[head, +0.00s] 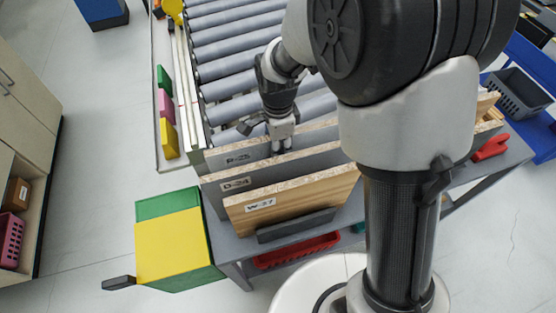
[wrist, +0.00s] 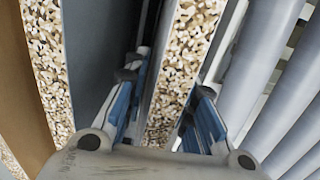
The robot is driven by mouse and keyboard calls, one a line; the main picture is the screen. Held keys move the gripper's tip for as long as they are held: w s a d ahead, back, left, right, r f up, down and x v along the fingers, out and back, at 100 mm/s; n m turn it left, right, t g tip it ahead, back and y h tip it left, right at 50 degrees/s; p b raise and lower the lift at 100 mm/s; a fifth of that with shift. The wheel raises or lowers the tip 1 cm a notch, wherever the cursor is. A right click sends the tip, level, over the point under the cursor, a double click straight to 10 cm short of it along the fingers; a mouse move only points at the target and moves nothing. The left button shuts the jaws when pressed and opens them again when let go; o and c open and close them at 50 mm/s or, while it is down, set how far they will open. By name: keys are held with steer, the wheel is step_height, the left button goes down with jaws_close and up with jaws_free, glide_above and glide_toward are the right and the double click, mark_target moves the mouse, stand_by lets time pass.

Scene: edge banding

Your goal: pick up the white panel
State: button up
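Three panels stand on edge in a rack, with speckled chipboard top edges. The rear panel labelled P-25 (head: 238,159) looks pale grey; no face shows clearly white. My gripper (head: 281,148) points down over this rear panel. In the wrist view, my open fingers (wrist: 170,105) straddle its chipboard edge (wrist: 180,55), one on each side, with small gaps visible. Whether either fingertip touches the panel is hard to tell. The panel's lower part is hidden.
A grey panel D-24 (head: 236,184) and a wood-coloured panel W-27 (head: 290,203) stand in front. A roller conveyor (head: 225,42) lies behind. A yellow-topped box (head: 170,245) stands at the left. A red tray (head: 297,250) sits below the grey table.

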jaws_close()
stand_by(0.7)
